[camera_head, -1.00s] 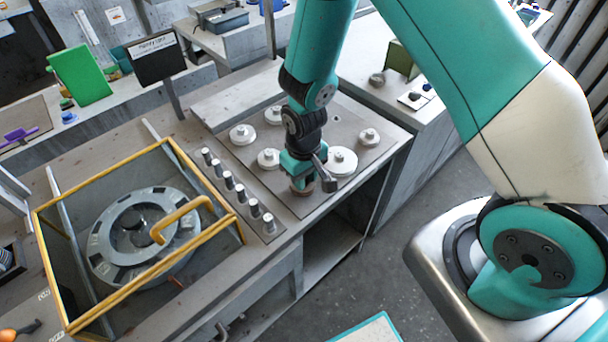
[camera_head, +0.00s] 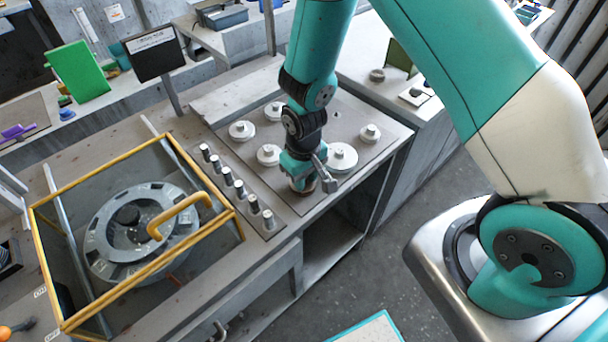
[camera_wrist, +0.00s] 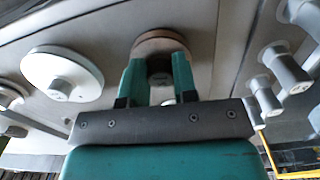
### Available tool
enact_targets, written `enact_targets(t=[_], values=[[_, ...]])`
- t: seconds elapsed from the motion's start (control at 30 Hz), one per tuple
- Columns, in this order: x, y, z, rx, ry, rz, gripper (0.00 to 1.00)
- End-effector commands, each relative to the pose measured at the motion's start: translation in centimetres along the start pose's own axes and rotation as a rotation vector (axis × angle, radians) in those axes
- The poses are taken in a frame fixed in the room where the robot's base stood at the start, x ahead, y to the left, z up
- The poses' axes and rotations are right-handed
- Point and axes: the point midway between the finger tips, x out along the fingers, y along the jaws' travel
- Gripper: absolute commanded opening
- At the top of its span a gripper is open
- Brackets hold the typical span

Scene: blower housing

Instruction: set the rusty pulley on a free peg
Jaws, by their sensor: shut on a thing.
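The rusty pulley (camera_wrist: 160,42) is a brown-rimmed disc with a pale hub, seen between my gripper's fingers in the wrist view. My gripper (camera_wrist: 160,85) points down and is shut on its hub. In the head view my gripper (camera_head: 302,180) is low over the front part of the grey plate, and the pulley's brown edge (camera_head: 303,189) shows under it, mostly hidden. I cannot tell whether the pulley touches the plate. A row of several bare upright pegs (camera_head: 239,187) stands left of my gripper; some also show at the right of the wrist view (camera_wrist: 285,68).
Several pale pulleys lie on the plate (camera_head: 318,122); one (camera_head: 342,157) is close to the right of my gripper. A yellow-framed enclosure (camera_head: 185,165) with a round housing (camera_head: 140,225) stands left of the pegs. A black sign (camera_head: 154,53) stands behind.

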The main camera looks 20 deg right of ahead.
Motion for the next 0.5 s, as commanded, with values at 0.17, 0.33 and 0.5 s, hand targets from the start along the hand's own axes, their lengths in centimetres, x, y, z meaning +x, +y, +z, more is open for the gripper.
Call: enact_targets(t=[0.17, 0.33, 0.5], values=[[0.01, 0.00, -0.02, 0.000, 0.001, 0.000, 0.03], [0.01, 0.00, -0.02, 0.000, 0.001, 0.000, 0.36], [0.01, 0.00, -0.01, 0.000, 0.000, 0.000, 0.57]])
